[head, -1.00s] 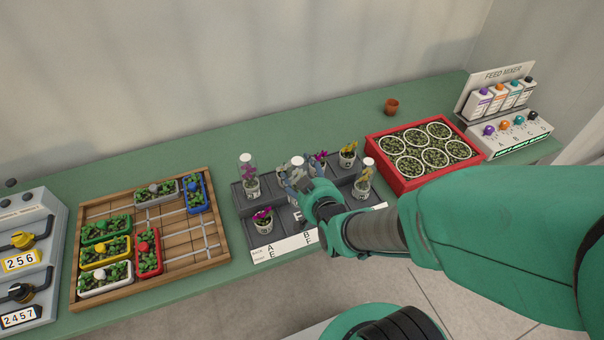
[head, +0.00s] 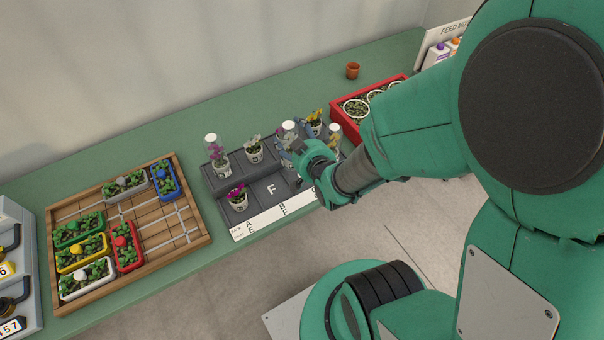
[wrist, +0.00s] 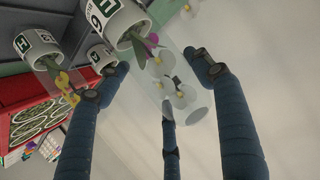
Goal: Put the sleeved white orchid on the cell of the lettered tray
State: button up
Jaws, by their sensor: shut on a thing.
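My gripper (head: 297,160) is shut on a sleeved orchid (head: 289,132), its clear sleeve rising above the fingers. In the wrist view the fingers (wrist: 165,100) surround the clear sleeve with white flowers (wrist: 183,94); its pot (wrist: 122,24) is at the top. The lettered tray (head: 228,207) is dark grey with a white letter strip along its front. Cell F (head: 272,188) is bare. I cannot tell whether the held pot clears the tray.
A sleeved magenta orchid (head: 219,160), a bare white orchid (head: 254,151), a magenta orchid (head: 237,197), a yellow orchid (head: 314,121) and another sleeved orchid (head: 334,136) stand around. A wooden planter tray (head: 190,244) lies left, a red crate (head: 340,120) right.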

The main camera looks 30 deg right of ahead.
jog(key=shift+s+d+f, duration=0.15)
jog(key=shift+d+f, duration=0.05)
jog(key=shift+d, duration=0.85)
jog(key=shift+s+d+f, duration=0.1)
jog(key=shift+d+f, duration=0.05)
jog(key=shift+d, duration=0.85)
jog(key=shift+f, duration=0.1)
jog(key=shift+f+b, duration=0.4)
jog(key=shift+f, duration=1.5)
jog(key=shift+f+b, duration=0.65)
jog(key=shift+f, duration=1.45)
jog(key=o, duration=1.7)
